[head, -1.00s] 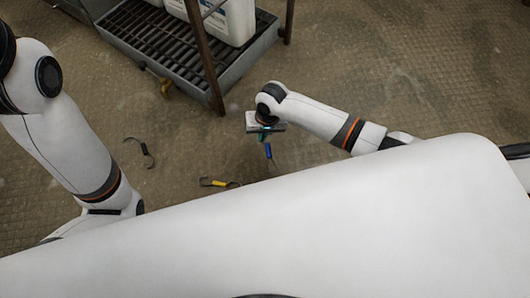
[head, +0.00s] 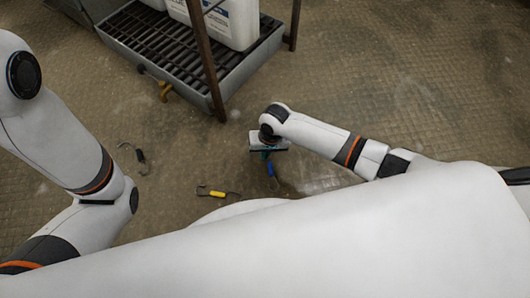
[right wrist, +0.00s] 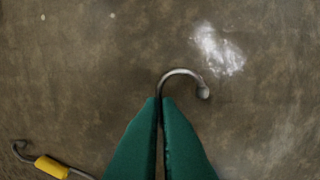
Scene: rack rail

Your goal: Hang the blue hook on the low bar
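My right gripper (head: 267,152) has green fingers and is shut on the blue hook (head: 270,169), which hangs below it, over the floor. In the right wrist view the green fingers (right wrist: 161,115) are closed around the hook's shank. The hook's grey curved end (right wrist: 180,72) with a round tip sticks out beyond them; its blue part is hidden there. My left arm shows at the left of the head view, but its gripper is out of sight. I cannot pick out the low bar for certain.
A brown-posted rack (head: 206,60) with a slatted grey tray (head: 262,45) and white jugs (head: 232,22) stands at the back. A yellow hook (head: 217,193) and a black hook (head: 140,156) lie on the floor. The floor right of the rack is clear.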

